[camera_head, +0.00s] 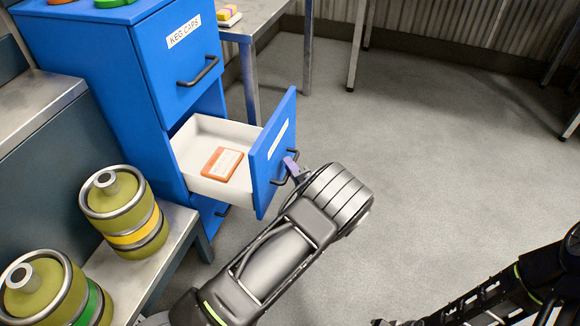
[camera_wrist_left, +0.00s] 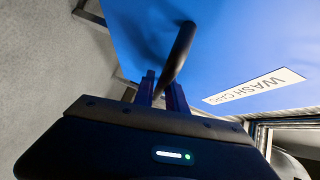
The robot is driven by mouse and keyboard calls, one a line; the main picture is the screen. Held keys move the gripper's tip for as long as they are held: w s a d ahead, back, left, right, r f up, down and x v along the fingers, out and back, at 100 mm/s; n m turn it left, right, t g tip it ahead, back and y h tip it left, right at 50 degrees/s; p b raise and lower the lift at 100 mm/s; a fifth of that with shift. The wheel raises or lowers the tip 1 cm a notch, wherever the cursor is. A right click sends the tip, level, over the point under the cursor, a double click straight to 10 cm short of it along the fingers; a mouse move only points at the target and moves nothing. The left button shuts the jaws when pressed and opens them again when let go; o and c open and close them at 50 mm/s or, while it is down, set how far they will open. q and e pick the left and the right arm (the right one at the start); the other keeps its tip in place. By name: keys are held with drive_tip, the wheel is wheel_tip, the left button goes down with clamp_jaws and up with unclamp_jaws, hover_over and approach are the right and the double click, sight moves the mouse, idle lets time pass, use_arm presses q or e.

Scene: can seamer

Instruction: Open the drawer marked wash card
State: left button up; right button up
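The wash card drawer (camera_head: 266,165) is pulled well out of the blue cabinet. Its label (camera_wrist_left: 254,86) reads WASH CARD in the left wrist view. An orange and white card (camera_head: 222,163) lies on the white drawer floor. My left gripper (camera_head: 293,170) is at the dark bar handle (camera_head: 279,181) on the drawer front. In the left wrist view its two fingers (camera_wrist_left: 161,90) stand on either side of the handle bar (camera_wrist_left: 178,52); whether they press on it is hard to see. My right arm shows at the lower right, with its gripper not clearly visible.
A closed drawer labelled KEG CAPS (camera_head: 184,32) is above, and another blue drawer front (camera_head: 208,213) is below. Green kegs (camera_head: 125,212) stand on a metal bench (camera_head: 184,222) at left. A table (camera_head: 252,18) is behind. The floor to the right is clear.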

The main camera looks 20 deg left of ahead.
use_arm(q)
drive_tip(key=shift+o, duration=0.2)
drive_tip(key=shift+d, duration=0.1)
drive_tip(key=shift+s+d+r, duration=0.1)
drive_tip(key=shift+s+d, duration=0.05)
drive_tip(key=shift+s, duration=0.05)
drive_tip(key=f+p+v, duration=0.1)
drive_tip(key=p+v, duration=0.1)
drive_tip(key=v, duration=0.5)
drive_tip(key=shift+r, duration=0.45)
